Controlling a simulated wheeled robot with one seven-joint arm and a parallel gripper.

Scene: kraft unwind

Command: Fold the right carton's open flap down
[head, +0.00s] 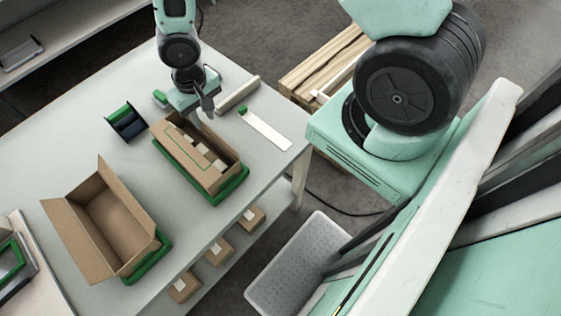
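The right carton (184,158) is a long brown box in a green tray (233,187) on the table. A brown panel with a green outline lies over its left part. Several white-labelled items (203,150) show beside the panel, and the right side is open. Whether a flap stands up along the right wall is too small to tell.
The left carton (108,222) stands open and empty in another green tray (150,262). A black-green holder (125,122), a tan bar (238,95) and a white strip (268,130) lie nearby. Small boxes (220,250) sit below the table's edge.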

